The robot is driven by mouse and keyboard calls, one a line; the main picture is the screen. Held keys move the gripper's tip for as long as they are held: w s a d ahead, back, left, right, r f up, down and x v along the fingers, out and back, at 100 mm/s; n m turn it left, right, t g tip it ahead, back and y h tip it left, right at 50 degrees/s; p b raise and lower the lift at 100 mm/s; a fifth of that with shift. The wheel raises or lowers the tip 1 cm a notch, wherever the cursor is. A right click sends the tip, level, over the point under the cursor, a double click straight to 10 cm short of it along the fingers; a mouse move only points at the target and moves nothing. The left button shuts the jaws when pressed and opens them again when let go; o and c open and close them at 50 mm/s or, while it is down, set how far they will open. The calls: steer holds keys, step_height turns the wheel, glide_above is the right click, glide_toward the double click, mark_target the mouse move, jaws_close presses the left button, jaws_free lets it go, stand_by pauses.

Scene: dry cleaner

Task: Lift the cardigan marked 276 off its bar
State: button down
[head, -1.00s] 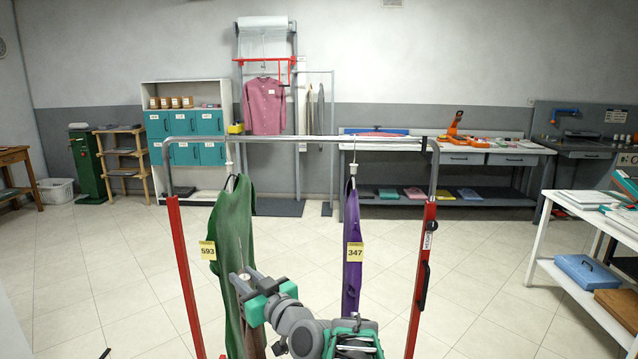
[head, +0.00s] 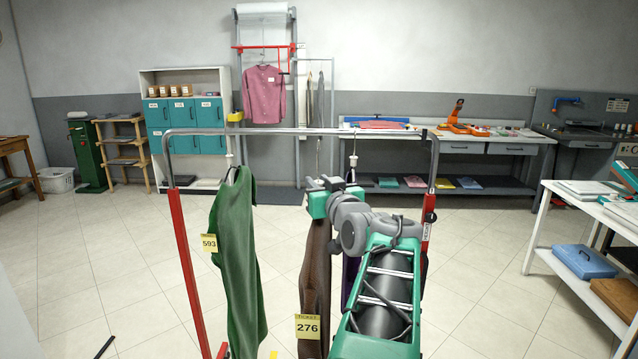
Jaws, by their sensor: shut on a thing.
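The brown cardigan (head: 314,265) with yellow ticket 276 (head: 308,327) hangs from my gripper (head: 318,198), right of the green garment. My gripper is shut on its hanger, just above the cardigan's shoulders and below the level of the rack's top bar (head: 290,132). My arm hides part of the hanger. I cannot tell whether its hook touches the bar.
The green garment (head: 237,270) with ticket 593 (head: 209,243) hangs close on the left. A purple garment (head: 348,272) hangs behind my arm, mostly hidden. Red rack posts (head: 183,250) flank the space.

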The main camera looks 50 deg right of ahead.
steer(key=s+a, duration=0.4)
steer(key=a, duration=0.1)
steer(key=s+a, duration=0.2)
steer(key=shift+s+a+r, duration=0.2)
steer(key=shift+s+a, duration=0.15)
steer(key=shift+a, duration=0.05)
steer(key=shift+s+a+f, duration=0.1)
steer(key=shift+s+a, duration=0.25)
steer(key=shift+a, duration=0.05)
